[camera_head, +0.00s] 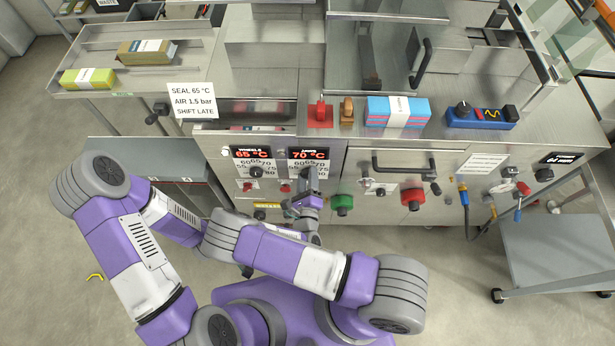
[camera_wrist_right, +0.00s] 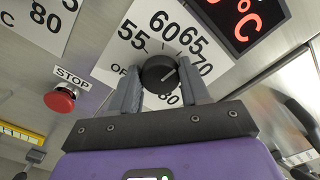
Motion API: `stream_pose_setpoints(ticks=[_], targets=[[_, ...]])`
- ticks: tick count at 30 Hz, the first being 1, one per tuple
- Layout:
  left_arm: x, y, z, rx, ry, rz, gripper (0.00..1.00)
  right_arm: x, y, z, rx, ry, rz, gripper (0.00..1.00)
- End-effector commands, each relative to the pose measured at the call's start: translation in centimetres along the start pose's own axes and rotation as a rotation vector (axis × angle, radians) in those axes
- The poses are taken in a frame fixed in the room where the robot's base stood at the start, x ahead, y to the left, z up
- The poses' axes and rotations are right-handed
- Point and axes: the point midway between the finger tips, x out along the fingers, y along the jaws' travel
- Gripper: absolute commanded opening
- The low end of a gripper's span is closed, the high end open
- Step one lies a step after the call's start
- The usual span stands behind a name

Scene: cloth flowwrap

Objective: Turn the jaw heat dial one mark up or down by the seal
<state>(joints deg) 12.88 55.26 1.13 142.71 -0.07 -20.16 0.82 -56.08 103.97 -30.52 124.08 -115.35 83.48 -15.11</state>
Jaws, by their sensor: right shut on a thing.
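The jaw heat dial (camera_wrist_right: 158,75) is a black knob on a white scale plate marked 55, 60, 65, 70 and 80. Its white pointer line is toward the upper right, near the 65 and 70 marks. My right gripper (camera_wrist_right: 162,86) is shut on the knob, one grey finger on each side. A white note (camera_head: 193,100) reads SEAL 65 °C, AIR 1.5 bar, SHIFT LATE. My left gripper cannot be made out.
The wheels dial (camera_head: 256,172) and its 65 °C display are left of the jaws dial. A red STOP button (camera_wrist_right: 61,99) lies close left of my right gripper. A green knob (camera_head: 342,202) and red knob (camera_head: 411,196) are to the right. A handle bar (camera_head: 403,168) juts out.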

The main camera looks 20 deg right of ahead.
Motion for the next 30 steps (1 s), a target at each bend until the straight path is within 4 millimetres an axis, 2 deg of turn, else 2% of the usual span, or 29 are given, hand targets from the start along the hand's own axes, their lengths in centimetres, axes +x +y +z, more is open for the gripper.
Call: stream_pose_setpoints(ticks=[13,14,18,30], targets=[[-0.02,0.01,0.0,0.0,0.0,0.0,0.0,-0.01,0.01,-0.05,-0.01,0.001,0.0,0.15],[-0.02,0.01,0.0,0.0,0.0,0.0,0.0,-0.01,0.01,-0.05,-0.01,0.001,0.0,0.5],[-0.02,0.01,0.0,0.0,0.0,0.0,0.0,-0.01,0.01,-0.05,-0.009,0.001,0.0,0.71],[-0.18,0.06,0.0,0.0,0.0,0.0,0.0,-0.48,0.0,0.04,-0.009,0.003,-0.002,0.71]])
